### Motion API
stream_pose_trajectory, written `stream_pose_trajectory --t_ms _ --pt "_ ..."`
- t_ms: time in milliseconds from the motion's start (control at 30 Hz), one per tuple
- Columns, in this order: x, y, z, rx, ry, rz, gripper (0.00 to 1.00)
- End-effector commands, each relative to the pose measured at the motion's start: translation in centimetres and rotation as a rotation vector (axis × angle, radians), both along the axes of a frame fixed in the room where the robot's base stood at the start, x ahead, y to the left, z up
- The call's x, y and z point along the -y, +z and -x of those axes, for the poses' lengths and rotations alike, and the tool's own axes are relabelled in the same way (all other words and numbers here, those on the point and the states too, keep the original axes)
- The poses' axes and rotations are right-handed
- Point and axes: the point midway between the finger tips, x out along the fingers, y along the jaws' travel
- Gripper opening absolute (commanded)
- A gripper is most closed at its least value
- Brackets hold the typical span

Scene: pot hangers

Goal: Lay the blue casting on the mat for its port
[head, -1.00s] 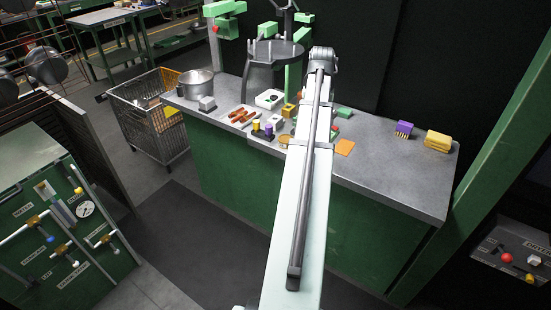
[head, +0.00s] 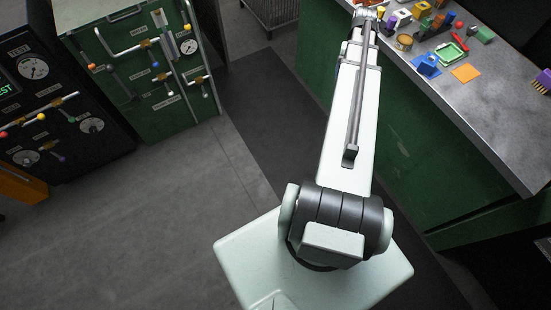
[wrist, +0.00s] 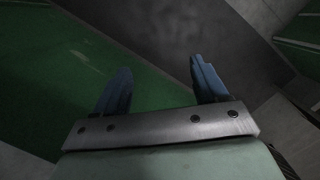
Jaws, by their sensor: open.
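I cannot tell which mat belongs to which port. My gripper (wrist: 160,88) is open and empty in the wrist view, its two blue fingers apart over green panel and dark floor. The casting does not show there. In the head view my gripper is hidden or out of frame.
Several small coloured parts crowd the bench's far left part, with a round tan piece (head: 404,42) near the edge. A purple brush (head: 542,82) lies at the right. The bench's front right is clear. A green valve panel (head: 150,70) stands left.

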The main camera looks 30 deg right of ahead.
Motion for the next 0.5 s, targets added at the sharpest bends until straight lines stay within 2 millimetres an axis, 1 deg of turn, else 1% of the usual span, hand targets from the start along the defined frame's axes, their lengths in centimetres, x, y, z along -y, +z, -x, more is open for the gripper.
stream_pose_trajectory --t_ms 33,233,367,400,467,500 --pt "-2.2 -1.9 -0.4 -0.013 0.032 -0.013 0.72" --pt "-9.2 -7.9 -1.4 -0.054 0.139 -0.049 0.72" --pt "-13.8 -11.6 -1.2 -0.083 0.209 -0.069 0.72" --pt "-15.2 -12.6 -1.0 -0.091 0.231 -0.075 0.72" --pt "-17.3 -14.2 -0.6 -0.106 0.263 -0.084 0.72" --pt "-18.7 -15.2 -0.3 -0.115 0.284 -0.089 0.72"
